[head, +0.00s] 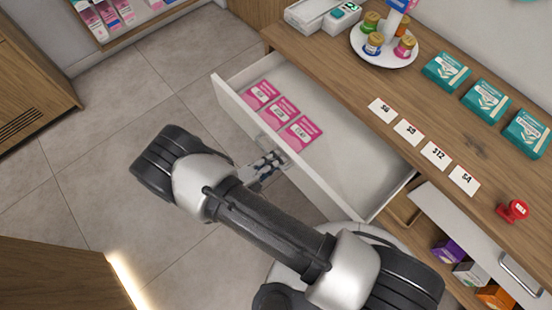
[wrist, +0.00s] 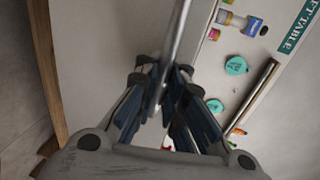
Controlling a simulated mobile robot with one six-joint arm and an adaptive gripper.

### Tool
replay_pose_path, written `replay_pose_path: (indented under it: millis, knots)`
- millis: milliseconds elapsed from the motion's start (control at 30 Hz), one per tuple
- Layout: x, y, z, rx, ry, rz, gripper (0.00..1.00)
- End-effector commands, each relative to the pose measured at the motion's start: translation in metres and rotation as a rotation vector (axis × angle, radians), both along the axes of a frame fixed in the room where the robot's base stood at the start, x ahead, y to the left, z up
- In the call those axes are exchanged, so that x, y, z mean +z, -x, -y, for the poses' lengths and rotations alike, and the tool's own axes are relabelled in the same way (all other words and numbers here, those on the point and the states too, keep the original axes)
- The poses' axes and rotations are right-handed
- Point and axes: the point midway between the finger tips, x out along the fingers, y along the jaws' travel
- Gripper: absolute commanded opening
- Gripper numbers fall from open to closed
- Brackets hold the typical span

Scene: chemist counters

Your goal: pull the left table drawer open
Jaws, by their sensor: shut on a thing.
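The left table drawer (head: 345,178) stands well open, a white drawer sticking out from the wooden counter. Several pink cards or flat boxes (head: 283,111) lie inside it. Its pale front panel (wrist: 95,60) fills much of the wrist view. The metal bar handle (wrist: 178,38) runs down between my fingers there. My gripper (head: 268,166) is at the outer face of the drawer front. In the wrist view my gripper (wrist: 160,85) is shut on the handle. My arm hides part of the drawer front in the head view.
On the wooden counter (head: 330,62) are a white round tray (head: 370,60) with small jars, teal boxes (head: 485,100), white number cards (head: 408,131) and a red object (head: 513,211). Another drawer front with a handle (head: 520,274) is at lower right. Tiled floor (head: 110,130) lies clear left of the drawer.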

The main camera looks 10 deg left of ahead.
Motion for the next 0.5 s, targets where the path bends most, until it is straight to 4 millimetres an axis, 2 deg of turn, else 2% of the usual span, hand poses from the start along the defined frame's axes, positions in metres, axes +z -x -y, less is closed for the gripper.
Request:
replay_pose_path:
  millis: [367, 400, 500]
  knots:
    - [0.0027, -0.0012, -0.0012, 0.001, 0.000, 0.006, 0.00]
    - [0.0028, -0.0013, -0.0013, 0.001, 0.000, 0.006, 0.08]
    - [0.0024, -0.0012, -0.0012, 0.002, 0.001, 0.005, 0.15]
